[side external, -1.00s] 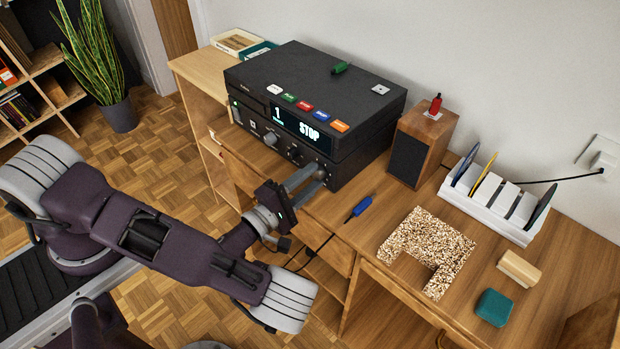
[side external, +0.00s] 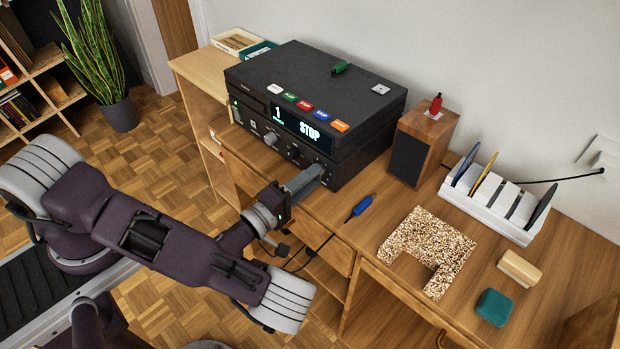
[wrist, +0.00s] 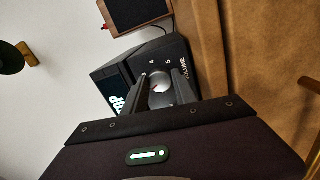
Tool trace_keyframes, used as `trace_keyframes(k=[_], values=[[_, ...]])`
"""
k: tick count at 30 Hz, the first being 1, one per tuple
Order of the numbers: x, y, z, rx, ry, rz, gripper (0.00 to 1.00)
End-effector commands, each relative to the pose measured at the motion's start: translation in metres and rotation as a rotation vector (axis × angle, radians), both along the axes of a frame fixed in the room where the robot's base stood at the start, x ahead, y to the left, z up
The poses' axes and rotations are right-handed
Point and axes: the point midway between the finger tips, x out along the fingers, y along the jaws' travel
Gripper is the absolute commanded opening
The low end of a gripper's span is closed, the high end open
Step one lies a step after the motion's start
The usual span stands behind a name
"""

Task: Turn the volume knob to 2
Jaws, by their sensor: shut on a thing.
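The black stereo unit (side external: 335,85) stands on the wooden desk, its display reading "1" and "STOP". In the wrist view the round silver volume knob (wrist: 160,84) sits on its dark front panel, with "VOLUME" lettering and small digits around it. A reddish mark shows on the knob face; the number it points to is too small to tell. My gripper (side external: 314,174) reaches the right end of the front panel and hides this knob in the side view. In the wrist view my gripper's fingers (wrist: 161,79) are shut on the knob, one on each side.
A wooden speaker (side external: 423,145) stands right of the stereo. A blue-handled tool (side external: 359,208) lies on the desk near my gripper. Another silver knob (side external: 270,139) is further left on the panel. A speckled mat (side external: 430,243) and white rack (side external: 490,205) are further right.

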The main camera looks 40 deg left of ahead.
Motion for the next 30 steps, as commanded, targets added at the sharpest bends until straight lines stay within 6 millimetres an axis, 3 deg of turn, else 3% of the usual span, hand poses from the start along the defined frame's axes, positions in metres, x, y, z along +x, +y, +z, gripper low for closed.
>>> trace_keyframes(k=[7,8,11,20,30], values=[[0.000,0.000,0.000,0.000,0.000,-0.001,0.00],[0.000,0.000,0.000,-0.001,0.000,-0.001,0.37],[0.000,0.000,0.000,-0.001,0.000,-0.001,0.55],[-0.002,0.000,0.000,-0.001,0.000,0.000,0.55],[-0.061,0.002,-0.004,0.000,0.001,0.000,0.55]])
